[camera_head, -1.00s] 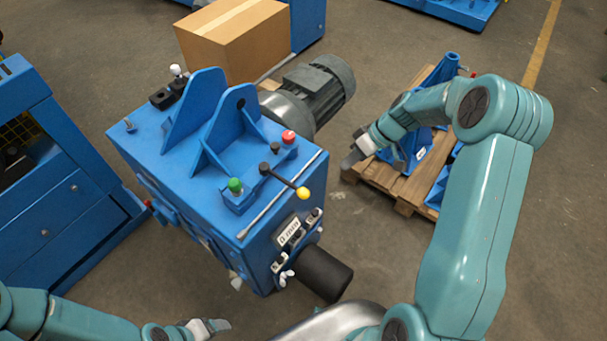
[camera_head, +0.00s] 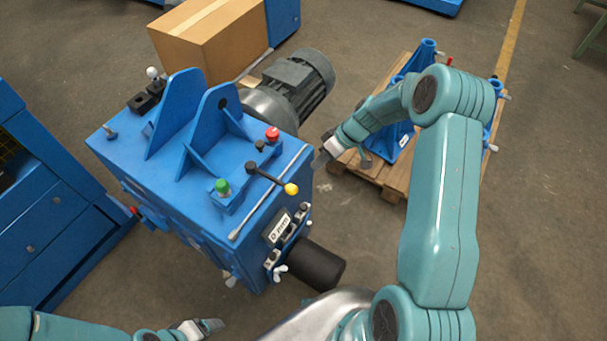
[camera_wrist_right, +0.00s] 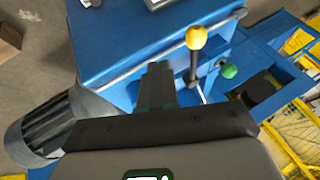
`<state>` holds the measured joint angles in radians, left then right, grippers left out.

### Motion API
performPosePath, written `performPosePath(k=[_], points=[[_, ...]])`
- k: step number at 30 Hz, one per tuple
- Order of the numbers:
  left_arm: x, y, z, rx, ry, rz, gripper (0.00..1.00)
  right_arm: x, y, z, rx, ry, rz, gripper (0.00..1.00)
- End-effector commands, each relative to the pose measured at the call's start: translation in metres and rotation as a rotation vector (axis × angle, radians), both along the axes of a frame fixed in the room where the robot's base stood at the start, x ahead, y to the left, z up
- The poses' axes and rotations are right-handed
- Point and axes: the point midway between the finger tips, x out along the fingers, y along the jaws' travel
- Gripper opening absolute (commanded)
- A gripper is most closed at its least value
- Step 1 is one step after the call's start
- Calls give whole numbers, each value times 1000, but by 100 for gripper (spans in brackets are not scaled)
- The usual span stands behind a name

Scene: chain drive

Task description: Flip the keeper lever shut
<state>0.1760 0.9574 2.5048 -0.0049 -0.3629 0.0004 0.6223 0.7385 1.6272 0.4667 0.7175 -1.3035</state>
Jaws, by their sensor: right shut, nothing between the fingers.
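The lever (camera_head: 268,178) is a black rod with a yellow ball knob (camera_head: 291,189). It lies low across the top of the blue machine (camera_head: 150,190), its knob end towards the front right edge. In the right wrist view the yellow knob (camera_wrist_right: 196,37) stands right of my fingers. My right gripper (camera_head: 320,160) is shut and empty, beside the machine's right edge and apart from the lever. It also shows in the right wrist view (camera_wrist_right: 156,80). My left gripper (camera_head: 212,325) is low at the front, away from the lever; its jaw gap is unclear.
A green button (camera_head: 222,186) and a red button (camera_head: 272,134) flank the lever's pivot. Two upright blue brackets (camera_head: 215,125) stand behind. A grey motor (camera_head: 300,85), a cardboard box (camera_head: 210,40) and a wooden pallet (camera_head: 385,180) stand around the machine.

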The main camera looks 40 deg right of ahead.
Motion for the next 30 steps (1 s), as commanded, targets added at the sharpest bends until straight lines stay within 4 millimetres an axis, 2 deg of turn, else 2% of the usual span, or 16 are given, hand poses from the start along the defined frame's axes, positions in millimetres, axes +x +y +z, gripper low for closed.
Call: performPosePath(k=[4, 9, 12, 30], points=[[0, 0, 7, 0, 0, 0, 75, 9, 17, -25, 1, 3, 3, 0], [0, 0, 16, 0, 0, 0, 75, 5, 42, -28, 1, 2, 2, 0], [0, 0, 18, 0, 0, 0, 75, 3, 50, -31, 1, 1, 1, 0], [0, 0, 17, 0, 0, 0, 75, 2, 54, -34, -1, 0, -3, 0]])
